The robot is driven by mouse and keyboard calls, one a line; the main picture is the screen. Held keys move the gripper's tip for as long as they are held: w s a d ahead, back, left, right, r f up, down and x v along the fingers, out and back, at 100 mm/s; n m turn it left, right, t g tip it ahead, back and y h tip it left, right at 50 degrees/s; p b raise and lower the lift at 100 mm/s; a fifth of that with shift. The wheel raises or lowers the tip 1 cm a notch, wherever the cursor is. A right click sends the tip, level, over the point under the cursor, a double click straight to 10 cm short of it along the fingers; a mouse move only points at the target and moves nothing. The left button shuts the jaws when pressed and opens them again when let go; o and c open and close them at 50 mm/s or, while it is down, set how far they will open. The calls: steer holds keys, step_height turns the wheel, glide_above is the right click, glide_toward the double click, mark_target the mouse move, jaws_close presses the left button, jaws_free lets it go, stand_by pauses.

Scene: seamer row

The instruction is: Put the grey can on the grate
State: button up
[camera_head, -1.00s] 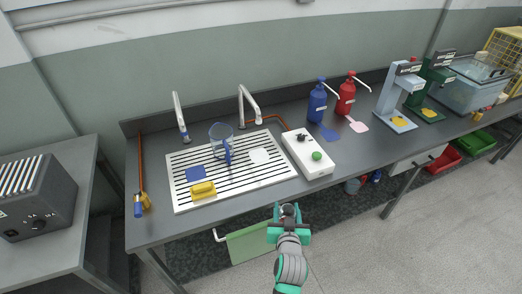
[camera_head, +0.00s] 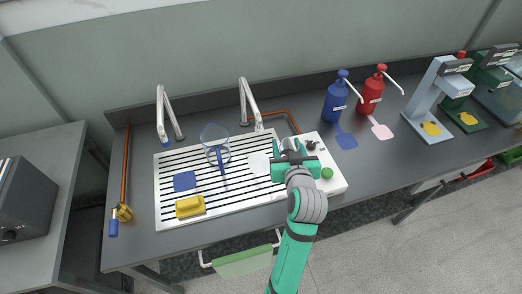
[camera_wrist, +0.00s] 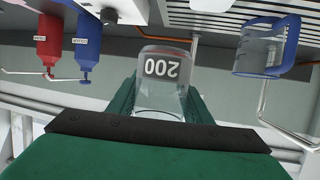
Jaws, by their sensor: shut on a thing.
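In the head view the gripper and arm mostly hide the can. The gripper is over the gap between the grate's right end and the white box. The grate (camera_head: 215,208), a white slatted panel, is set in the dark counter to its left.
A white box with a green button (camera_head: 327,173) stands right of the grate. Two taps (camera_head: 250,100) rise behind the grate. A blue bottle (camera_head: 335,100) and a red bottle (camera_head: 373,92) stand farther right. The grate's front right area is clear.

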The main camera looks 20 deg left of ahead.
steer(key=w+a+f, duration=0.1)
steer(key=a+f, duration=0.1)
steer(key=a, duration=0.1)
steer(key=w+a+f, duration=0.2)
steer(key=a+f, duration=0.1)
steer(key=w+a+f, duration=0.2)
steer(key=a, duration=0.2)
steer(key=shift+w+f, duration=0.2)
steer(key=shift+f, duration=0.2)
steer(key=shift+w+a+f, duration=0.2)
steer(key=shift+a+f, duration=0.05)
steer(key=shift+f, duration=0.15)
steer(key=shift+w+a+f, duration=0.1)
steer(key=shift+a+f, duration=0.05)
steer(key=shift+f, duration=0.85)
steer(key=shift+w+a+f, duration=0.1)
steer(key=shift+a+f, duration=0.05)
steer(key=shift+f, duration=0.8)
steer(key=shift+f, duration=0.15)
steer(key=o, duration=1.1)
